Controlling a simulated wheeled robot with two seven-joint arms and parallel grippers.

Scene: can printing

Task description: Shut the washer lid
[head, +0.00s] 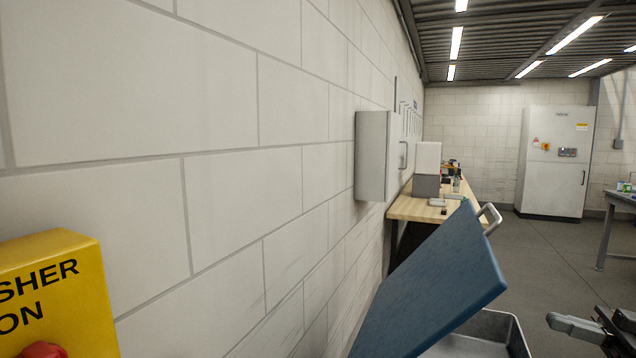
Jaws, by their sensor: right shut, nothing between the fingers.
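The washer lid (437,283) is a blue panel in the lower middle right of the head view. It stands open, tilted up over the washer, with a light metal handle (489,219) at its upper edge. The grey metal washer basin (513,333) shows below and to the right of the lid, cut off by the bottom edge. My right gripper (557,322) is at the lower right, shut and empty. It is to the right of the basin and lid in the picture, apart from the lid. My left gripper is not in view.
A white brick wall (220,180) runs along the left. A yellow box (58,295) with a red button is at the lower left. A wooden bench (412,209) stands behind the lid, below a wall cabinet (371,157). A grey cabinet (553,165) is at the back. Open floor (545,252) lies between.

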